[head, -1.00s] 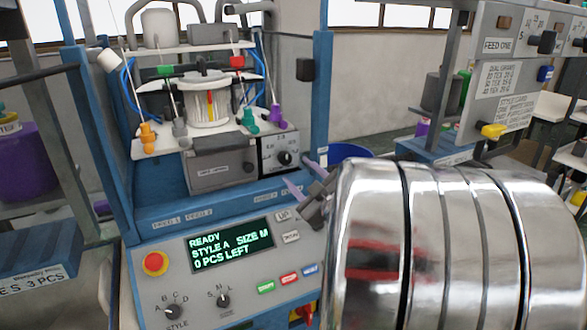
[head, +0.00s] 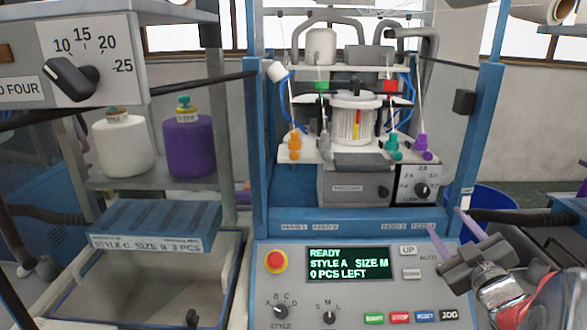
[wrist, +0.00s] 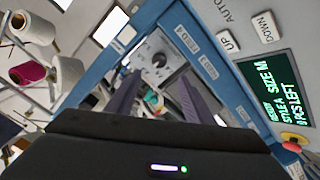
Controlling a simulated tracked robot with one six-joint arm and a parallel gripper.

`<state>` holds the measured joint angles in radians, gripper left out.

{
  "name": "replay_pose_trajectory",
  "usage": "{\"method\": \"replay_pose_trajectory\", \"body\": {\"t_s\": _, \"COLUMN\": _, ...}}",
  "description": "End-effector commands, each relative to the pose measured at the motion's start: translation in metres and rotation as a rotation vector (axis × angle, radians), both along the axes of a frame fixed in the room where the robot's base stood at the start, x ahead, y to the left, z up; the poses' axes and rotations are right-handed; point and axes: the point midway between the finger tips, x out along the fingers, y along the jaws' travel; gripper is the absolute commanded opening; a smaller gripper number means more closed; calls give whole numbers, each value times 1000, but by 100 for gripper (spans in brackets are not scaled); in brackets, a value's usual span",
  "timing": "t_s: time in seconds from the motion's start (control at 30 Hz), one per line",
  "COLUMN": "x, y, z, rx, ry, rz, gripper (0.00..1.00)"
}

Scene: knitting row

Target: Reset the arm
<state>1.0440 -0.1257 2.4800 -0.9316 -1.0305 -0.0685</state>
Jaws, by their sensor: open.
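My gripper (head: 446,220) is at the right of the head view, in front of the knitting machine's right post. Its two purple fingers stand apart, point up toward the machine and hold nothing. In the wrist view my gripper (wrist: 155,82) shows the same two fingers, spread, with the machine's front behind them. My forearm comes in from the lower right corner of the head view. Most of the arm is out of frame.
The control panel (head: 352,285) reads READY, STYLE A, SIZE M, 0 PCS LEFT. It also shows in the wrist view (wrist: 272,88). A blue bin (head: 490,200) stands right of the machine. An open tray (head: 150,285) and purple cone (head: 190,148) are at left.

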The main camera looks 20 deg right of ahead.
Motion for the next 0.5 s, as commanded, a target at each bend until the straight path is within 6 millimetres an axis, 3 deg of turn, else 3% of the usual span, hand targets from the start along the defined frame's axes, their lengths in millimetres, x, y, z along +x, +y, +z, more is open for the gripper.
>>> {"method": "replay_pose_trajectory", "body": {"t_s": 0.27, "x": 10, "y": 6, "z": 2, "rx": 21, "ry": 24, "rz": -29, "gripper": 48}}
{"method": "replay_pose_trajectory", "body": {"t_s": 0.5, "x": 30, "y": 25, "z": 3, "rx": 110, "ry": 97, "rz": -118, "gripper": 48}}
